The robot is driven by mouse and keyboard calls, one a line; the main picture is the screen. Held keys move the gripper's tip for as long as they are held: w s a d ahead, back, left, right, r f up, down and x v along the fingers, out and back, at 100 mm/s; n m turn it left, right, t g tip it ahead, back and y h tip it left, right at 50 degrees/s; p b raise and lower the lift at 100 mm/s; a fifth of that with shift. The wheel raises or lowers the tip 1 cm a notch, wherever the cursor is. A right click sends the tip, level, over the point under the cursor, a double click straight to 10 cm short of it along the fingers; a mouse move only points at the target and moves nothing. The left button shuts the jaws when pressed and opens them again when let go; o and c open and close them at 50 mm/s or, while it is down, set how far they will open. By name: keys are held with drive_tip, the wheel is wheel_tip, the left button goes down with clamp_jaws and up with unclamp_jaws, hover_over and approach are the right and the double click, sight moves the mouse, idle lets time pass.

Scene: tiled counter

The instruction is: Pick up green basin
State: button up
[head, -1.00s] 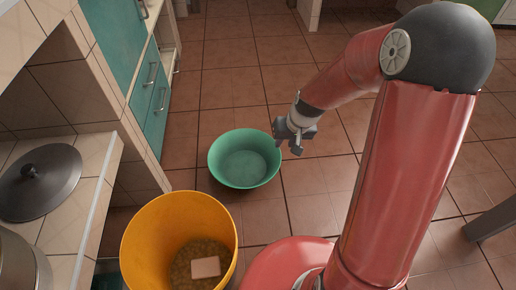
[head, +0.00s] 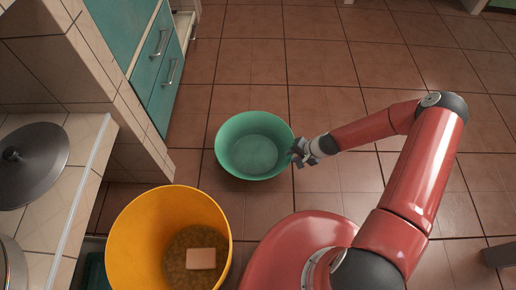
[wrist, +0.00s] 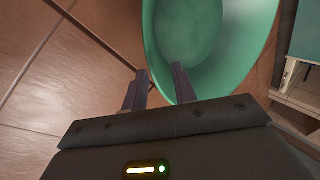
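The green basin (head: 254,146) stands upright and empty on the tiled floor in the head view. My gripper (head: 295,151) is at its right rim. In the wrist view the basin (wrist: 222,70) fills the upper middle and right. My gripper (wrist: 158,85) is open there, with a gap between its two fingers. One finger appears over the inside of the basin and the other outside its wall, with the rim between them. I cannot tell whether either finger touches the wall.
A yellow bucket (head: 127,234) holding brown contents and a pinkish block (head: 201,258) stands in front of the basin. A tiled counter with a dark lid (head: 34,165) and teal drawers (head: 160,62) line the left. Floor behind the basin is clear.

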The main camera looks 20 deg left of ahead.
sight(287, 158)
drive_tip(key=x, duration=0.6)
drive_tip(key=shift+w+d+f+b, duration=0.2)
drive_tip(key=shift+w+f+b, duration=0.1)
drive_tip(key=shift+w, duration=0.1)
drive_tip(key=shift+r, duration=0.1)
drive_tip(key=shift+c, duration=0.3)
clamp_jaws()
